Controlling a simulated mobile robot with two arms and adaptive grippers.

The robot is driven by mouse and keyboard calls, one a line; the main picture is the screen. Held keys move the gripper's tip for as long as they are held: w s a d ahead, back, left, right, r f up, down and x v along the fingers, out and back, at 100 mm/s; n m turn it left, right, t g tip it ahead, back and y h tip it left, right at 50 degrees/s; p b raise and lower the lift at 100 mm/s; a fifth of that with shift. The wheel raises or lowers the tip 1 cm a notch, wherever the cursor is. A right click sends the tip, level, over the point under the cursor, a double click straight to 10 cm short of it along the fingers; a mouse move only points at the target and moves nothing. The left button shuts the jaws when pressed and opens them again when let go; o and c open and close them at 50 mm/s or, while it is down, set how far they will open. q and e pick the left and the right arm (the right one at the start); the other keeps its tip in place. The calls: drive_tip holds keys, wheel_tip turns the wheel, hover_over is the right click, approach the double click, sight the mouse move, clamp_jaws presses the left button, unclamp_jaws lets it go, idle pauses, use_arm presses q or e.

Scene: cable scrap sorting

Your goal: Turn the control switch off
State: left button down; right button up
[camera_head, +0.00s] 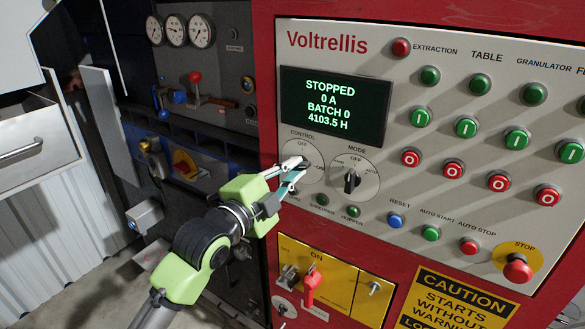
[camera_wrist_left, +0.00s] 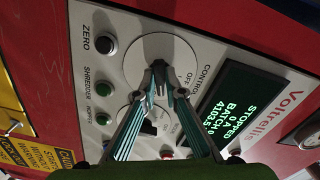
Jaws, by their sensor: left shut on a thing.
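The control switch (camera_head: 306,165) is a rotary knob on a round light plate under the word CONTROL, with OFF marked at the top of the plate. My left gripper (camera_head: 296,168) reaches it from the lower left, its fingertips closed around the knob. In the left wrist view, the two teal fingers (camera_wrist_left: 160,76) meet over the control plate (camera_wrist_left: 168,45). The fingers hide most of the knob, so I cannot tell which mark it points to. My right gripper is in neither view.
The mode switch (camera_head: 351,181) is close to the right of the control switch. Small buttons sit just below, including the green hopper button (camera_head: 353,212). The display (camera_head: 335,106) reads STOPPED. A red key-like handle (camera_head: 311,285) sticks out below, and a red stop button (camera_head: 517,268) is at lower right.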

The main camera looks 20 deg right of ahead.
use_arm(q)
drive_tip(key=shift+n+p, duration=0.75)
drive_tip(key=shift+n, duration=0.35)
drive_tip(key=shift+n+p, duration=0.35)
drive_tip(key=shift+n, duration=0.55)
drive_tip(key=n+p, duration=0.2)
drive_tip(key=n, duration=0.1)
drive_tip(key=shift+f+n, duration=0.1)
drive_tip(key=shift+n, duration=0.4)
